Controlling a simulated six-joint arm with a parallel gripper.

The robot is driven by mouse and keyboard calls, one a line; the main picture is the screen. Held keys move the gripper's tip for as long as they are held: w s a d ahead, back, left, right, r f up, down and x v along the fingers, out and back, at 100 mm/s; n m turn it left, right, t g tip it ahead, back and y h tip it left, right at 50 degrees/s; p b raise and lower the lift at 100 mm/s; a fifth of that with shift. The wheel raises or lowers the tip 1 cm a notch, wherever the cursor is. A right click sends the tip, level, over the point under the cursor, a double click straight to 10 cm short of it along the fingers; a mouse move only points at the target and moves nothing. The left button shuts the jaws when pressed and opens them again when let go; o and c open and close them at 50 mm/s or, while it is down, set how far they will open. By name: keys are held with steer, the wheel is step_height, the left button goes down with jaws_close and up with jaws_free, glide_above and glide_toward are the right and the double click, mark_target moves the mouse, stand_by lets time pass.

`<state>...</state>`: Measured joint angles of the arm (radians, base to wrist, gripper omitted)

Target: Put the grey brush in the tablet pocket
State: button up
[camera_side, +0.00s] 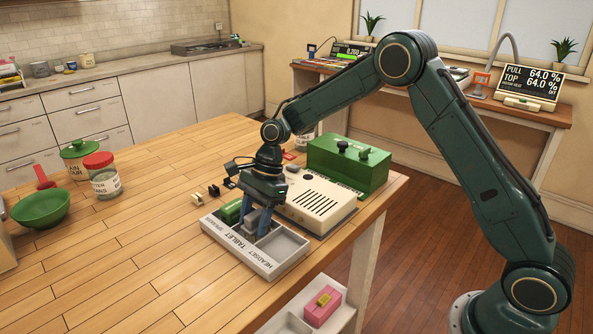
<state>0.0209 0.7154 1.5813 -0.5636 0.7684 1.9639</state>
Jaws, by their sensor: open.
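A light grey tray (277,271) with pockets lettered HEADSET, TABLET and a third, partly hidden word lies near the table's front edge. My gripper (256,226) points down over its middle, at the tablet pocket, with its fingers apart. A small grey thing (257,218), seemingly the grey brush, shows between and behind the fingers. It seems to lie in the tablet pocket, though the fingers hide much of it. A green item (231,211) lies in the left pocket. The headset pocket (284,245) at the right looks empty.
A cream slotted box (318,205) and a green box (348,164) stand close behind the tray. Small connectors (205,195) lie to its left. A green bowl (41,208) and jars (101,175) stand far left. The table's front left is clear.

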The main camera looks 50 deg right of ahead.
steer(key=v, duration=1.1)
steer(key=shift+r, duration=0.2)
steer(key=shift+s+r, duration=0.1)
steer(key=s+d+r+n+t+h, duration=0.1)
steer(key=s+r+n+t, duration=0.1)
steer(key=s+r+n, duration=0.5)
steer(key=s+r+n+t+h, duration=0.15)
steer(key=s+r, duration=0.25)
steer(key=s, duration=0.5)
steer(key=s+d+f+n+t+h, duration=0.1)
steer(key=s+n, duration=0.3)
steer(key=s, duration=0.4)
steer(key=s+d+f+n+t+h, duration=0.1)
steer(key=s+d+n, duration=0.2)
steer(key=s, duration=0.6)
steer(key=shift+d+f+n, duration=0.3)
steer(key=shift+n, duration=0.95)
